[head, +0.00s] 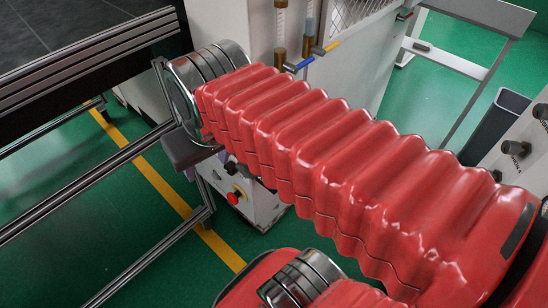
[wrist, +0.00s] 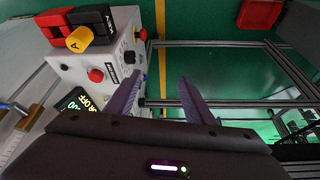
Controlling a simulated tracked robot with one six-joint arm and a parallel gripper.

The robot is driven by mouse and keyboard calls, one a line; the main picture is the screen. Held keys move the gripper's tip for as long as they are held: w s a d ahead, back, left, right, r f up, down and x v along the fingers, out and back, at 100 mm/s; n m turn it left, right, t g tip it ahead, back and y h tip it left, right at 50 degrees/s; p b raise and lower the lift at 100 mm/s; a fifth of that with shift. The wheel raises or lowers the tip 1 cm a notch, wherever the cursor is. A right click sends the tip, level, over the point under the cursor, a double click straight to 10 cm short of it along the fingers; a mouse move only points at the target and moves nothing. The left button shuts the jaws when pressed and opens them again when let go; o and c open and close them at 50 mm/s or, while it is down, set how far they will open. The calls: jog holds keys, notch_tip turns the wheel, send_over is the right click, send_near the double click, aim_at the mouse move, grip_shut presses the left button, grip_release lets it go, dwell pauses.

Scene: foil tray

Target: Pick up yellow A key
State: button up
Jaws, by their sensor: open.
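The yellow A key (wrist: 80,39), marked with a letter A, sits at the red and black blocks on top of the white control box, at upper left in the wrist view. My gripper (wrist: 162,77) is open and empty, with two purple fingers spread apart. The key is to the left of the fingertips and beyond them, not between them. In the head view my red-sleeved arm covers much of the control box (head: 262,205), and I cannot make out the key there.
Red buttons (wrist: 95,75) and black knobs stick out of the box. Metal rails (head: 95,185) run at the left in the head view. Green floor with a yellow line lies below.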

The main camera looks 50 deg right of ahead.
jog(key=s+d+r+m+g, duration=0.1)
jog(key=d+r+m+g, duration=0.1)
jog(key=d, duration=0.5)
jog(key=s+d+r+m+g, duration=0.2)
jog(key=d+m, duration=0.3)
jog(key=d, duration=0.3)
jog(key=shift+r+g+y, duration=0.3)
jog(key=shift+r, duration=0.6)
jog(key=shift+s+f, duration=0.1)
notch_tip(320, 180, down, 8)
jog(key=shift+f, duration=0.25)
jog(key=shift+f, duration=0.1)
jog(key=shift+w+d+f, duration=0.1)
jog(key=shift+w+f, duration=0.1)
jog(key=shift+f, duration=1.05)
jog(key=shift+w+d+f, duration=0.1)
jog(key=shift+w+f, duration=0.05)
jog(key=shift+f, duration=1.1)
jog(key=shift+c, duration=0.3)
